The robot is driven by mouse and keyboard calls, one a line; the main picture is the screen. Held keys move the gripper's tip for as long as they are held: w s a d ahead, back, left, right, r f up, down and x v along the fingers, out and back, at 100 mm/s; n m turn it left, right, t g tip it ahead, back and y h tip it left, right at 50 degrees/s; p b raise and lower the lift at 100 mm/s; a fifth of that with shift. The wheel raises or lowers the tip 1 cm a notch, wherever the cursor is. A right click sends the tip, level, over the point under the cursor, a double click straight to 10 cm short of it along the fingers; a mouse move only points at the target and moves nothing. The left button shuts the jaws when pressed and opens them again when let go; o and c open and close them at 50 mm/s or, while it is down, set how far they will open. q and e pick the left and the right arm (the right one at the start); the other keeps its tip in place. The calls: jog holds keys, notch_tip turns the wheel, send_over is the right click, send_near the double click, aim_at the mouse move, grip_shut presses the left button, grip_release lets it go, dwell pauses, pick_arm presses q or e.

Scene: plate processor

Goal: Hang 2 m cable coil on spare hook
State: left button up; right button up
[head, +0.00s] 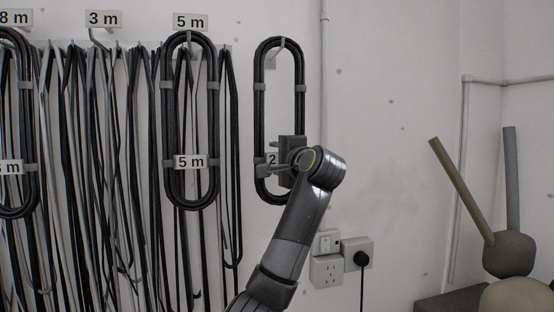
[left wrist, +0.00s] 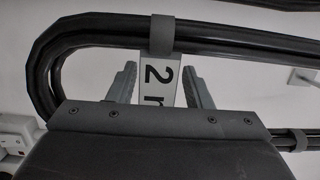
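The 2 m cable coil (head: 259,120) is a long black loop with grey ties and a white label. In the head view it is upright on the wall, its top at the spare hook (head: 283,45), and it appears to hang there. My left gripper (head: 272,166) is at the coil's lower part, partly covering the label. In the left wrist view, the open fingers (left wrist: 162,85) stand on either side of the 2 m label (left wrist: 160,75), with small gaps visible. The coil (left wrist: 240,38) runs across beyond them. My right gripper is not in view.
A 5 m coil (head: 168,125) hangs to the left, with many loose cables (head: 110,160) behind and beside it. Wall sockets (head: 326,270) with a black plug (head: 361,259) are below right. The wall (head: 395,130) right of the coil is mostly bare.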

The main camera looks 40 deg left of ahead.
pick_arm(q)
jog(key=shift+o, duration=0.5)
jog(key=shift+f, duration=0.1)
jog(key=b+v, duration=0.7)
jog(key=v, duration=1)
jog(key=shift+s+d, duration=0.15)
jog(key=shift+d, duration=0.1)
